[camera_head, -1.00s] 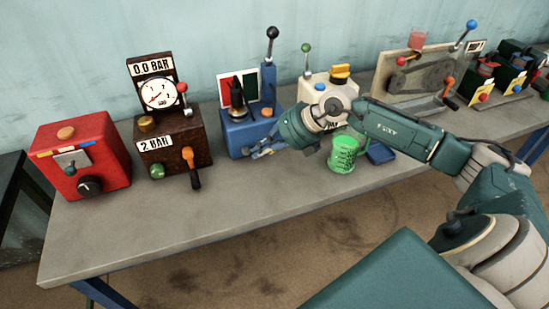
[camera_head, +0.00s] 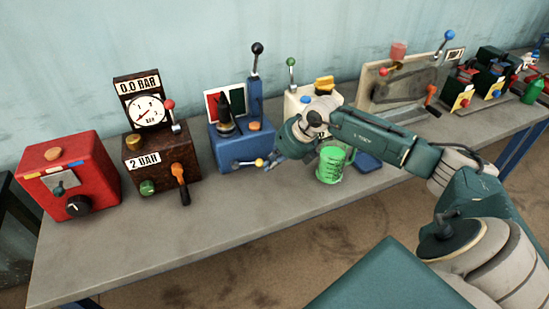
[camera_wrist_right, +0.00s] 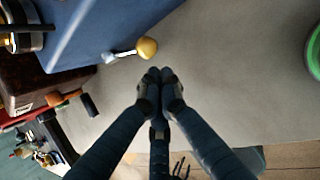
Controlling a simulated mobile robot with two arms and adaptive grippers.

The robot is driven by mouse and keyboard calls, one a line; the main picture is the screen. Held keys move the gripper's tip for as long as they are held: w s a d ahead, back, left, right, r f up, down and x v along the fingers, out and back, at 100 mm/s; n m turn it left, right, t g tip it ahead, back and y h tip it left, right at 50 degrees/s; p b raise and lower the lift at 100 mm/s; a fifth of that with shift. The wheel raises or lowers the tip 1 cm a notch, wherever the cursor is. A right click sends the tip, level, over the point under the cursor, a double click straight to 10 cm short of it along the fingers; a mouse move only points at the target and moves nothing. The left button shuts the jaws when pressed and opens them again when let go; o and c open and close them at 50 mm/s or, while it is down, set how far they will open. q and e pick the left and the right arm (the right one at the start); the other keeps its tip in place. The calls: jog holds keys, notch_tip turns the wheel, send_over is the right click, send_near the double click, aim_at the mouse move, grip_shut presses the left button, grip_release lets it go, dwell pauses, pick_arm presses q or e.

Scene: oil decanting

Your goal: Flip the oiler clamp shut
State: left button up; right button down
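A blue box (camera_head: 235,150) stands on the bench. A short lever with a yellow ball knob (camera_head: 259,162) sticks out low on its front and is taken here as the clamp. My right gripper (camera_head: 271,164) is just right of the knob. In the wrist view its fingertips (camera_wrist_right: 160,75) are together with nothing seen between them, a little short of the knob, apparently not touching it. My left gripper is out of view.
A green mug (camera_head: 330,165) stands right of my right gripper, beside a blue tray (camera_head: 367,162). A brown gauge box (camera_head: 150,140) with an orange-handled lever (camera_head: 180,180) and a red box (camera_head: 75,180) stand left. The bench (camera_head: 225,215) is clear in front.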

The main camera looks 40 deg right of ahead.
aim_at(259, 175)
jog(key=shift+p+x, duration=0.35)
jog(key=shift+x, duration=2.25)
jog(key=shift+d, duration=0.2)
